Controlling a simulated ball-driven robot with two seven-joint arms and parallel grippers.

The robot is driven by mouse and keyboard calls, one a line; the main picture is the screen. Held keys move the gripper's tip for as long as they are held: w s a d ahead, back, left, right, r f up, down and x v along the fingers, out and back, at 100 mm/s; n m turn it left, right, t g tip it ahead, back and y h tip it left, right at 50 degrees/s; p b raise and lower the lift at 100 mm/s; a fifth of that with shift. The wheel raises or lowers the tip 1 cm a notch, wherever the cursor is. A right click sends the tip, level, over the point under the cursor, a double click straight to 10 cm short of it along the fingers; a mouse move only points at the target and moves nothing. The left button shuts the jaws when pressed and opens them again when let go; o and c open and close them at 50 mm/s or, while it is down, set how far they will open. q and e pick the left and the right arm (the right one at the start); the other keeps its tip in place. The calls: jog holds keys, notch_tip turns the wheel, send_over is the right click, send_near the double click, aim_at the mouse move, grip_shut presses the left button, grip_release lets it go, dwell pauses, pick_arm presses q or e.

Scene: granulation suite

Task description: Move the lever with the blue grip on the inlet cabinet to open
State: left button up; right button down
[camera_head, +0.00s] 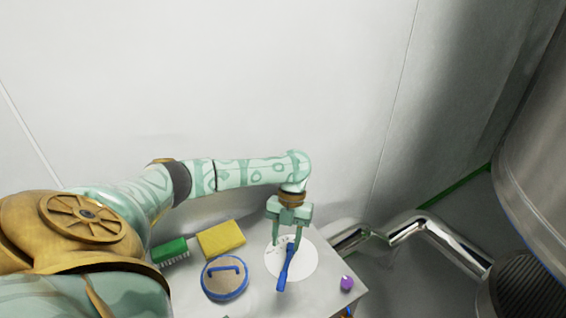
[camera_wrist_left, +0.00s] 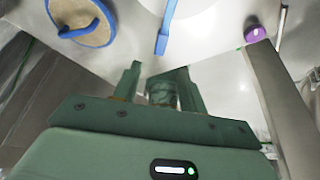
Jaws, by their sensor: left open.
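The lever with the blue grip (camera_head: 285,270) sits on a white round plate (camera_head: 306,265) on the inlet cabinet's pale top (camera_head: 318,296). In the head view its grip points toward the front edge. The blue lever also shows in the left wrist view (camera_wrist_left: 165,28), beyond my fingertips. My left gripper (camera_head: 286,243) is open and empty, pointing down over the back part of the plate, close to the lever's far end. Its two fingers also show in the wrist view (camera_wrist_left: 160,68), apart with nothing between them. I cannot tell whether a finger touches the lever. My right gripper is out of view.
A round blue-rimmed lid with a handle (camera_head: 225,292), a yellow block (camera_head: 221,239) and a green brush (camera_head: 169,250) lie left of the lever. A purple knob (camera_head: 347,283) is at the right edge. Shiny pipes (camera_head: 440,236) and a large steel vessel (camera_head: 535,140) stand right.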

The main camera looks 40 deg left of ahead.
pick_arm(q)
jog(key=v, duration=0.5)
jog(key=shift+p, duration=0.35)
